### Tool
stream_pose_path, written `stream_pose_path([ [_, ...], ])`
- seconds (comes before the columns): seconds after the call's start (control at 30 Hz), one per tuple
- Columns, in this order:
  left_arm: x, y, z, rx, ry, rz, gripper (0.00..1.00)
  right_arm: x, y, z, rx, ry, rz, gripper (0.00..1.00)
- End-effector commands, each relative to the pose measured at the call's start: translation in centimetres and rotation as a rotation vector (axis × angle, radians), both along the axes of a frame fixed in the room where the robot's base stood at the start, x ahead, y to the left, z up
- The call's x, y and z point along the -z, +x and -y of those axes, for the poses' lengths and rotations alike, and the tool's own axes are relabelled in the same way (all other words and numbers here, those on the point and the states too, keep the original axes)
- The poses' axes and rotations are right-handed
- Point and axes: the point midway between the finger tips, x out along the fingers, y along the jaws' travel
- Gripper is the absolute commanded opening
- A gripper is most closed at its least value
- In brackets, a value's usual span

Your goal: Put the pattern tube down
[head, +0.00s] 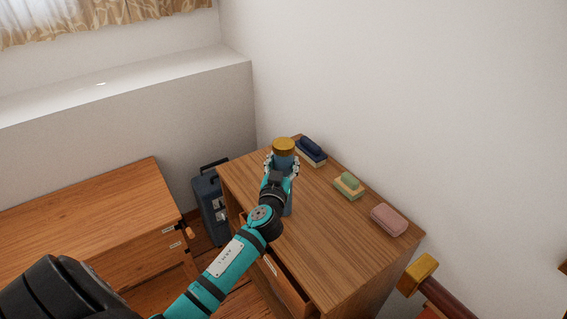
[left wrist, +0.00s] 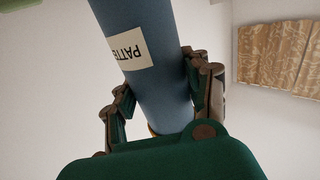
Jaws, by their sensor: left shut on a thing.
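The pattern tube is a blue cylinder with a gold-brown cap (head: 284,146). In the left wrist view the blue tube (left wrist: 165,90) carries a white label reading "PATTE". My left gripper (head: 282,166) has its fingers on both sides of the tube, and it is shut on it. The tube looks upright over the wooden dresser top (head: 335,235). Its lower end is mostly hidden behind my arm, so I cannot tell whether it touches the top. My right gripper is not in view.
On the dresser's wall side lie a dark blue block-like item (head: 311,151), a green and yellow one (head: 349,186) and a pink one (head: 389,219). A dresser drawer (head: 284,282) is partly open. A dark suitcase (head: 209,200) stands left, beside a wooden desk (head: 90,215).

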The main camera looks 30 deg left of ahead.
Motion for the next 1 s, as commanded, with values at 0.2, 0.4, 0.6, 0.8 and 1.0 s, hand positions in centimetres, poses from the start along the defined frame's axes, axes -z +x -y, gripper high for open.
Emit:
stream_pose_path([
  [0.2,0.1,0.0,0.0,0.000,0.000,0.000,0.71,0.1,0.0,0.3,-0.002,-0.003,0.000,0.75],
  [0.4,0.0,0.0,0.0,0.000,0.000,0.000,0.71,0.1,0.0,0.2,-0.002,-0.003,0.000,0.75],
  [0.6,0.0,-0.9,0.4,0.001,-0.002,-0.001,0.71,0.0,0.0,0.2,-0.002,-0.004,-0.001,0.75],
  [0.8,0.2,-4.7,2.0,0.000,-0.004,-0.002,0.71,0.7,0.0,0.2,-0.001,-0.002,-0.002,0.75],
  [1.0,0.1,-8.5,3.5,-0.001,-0.003,-0.001,0.71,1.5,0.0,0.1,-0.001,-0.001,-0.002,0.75],
])
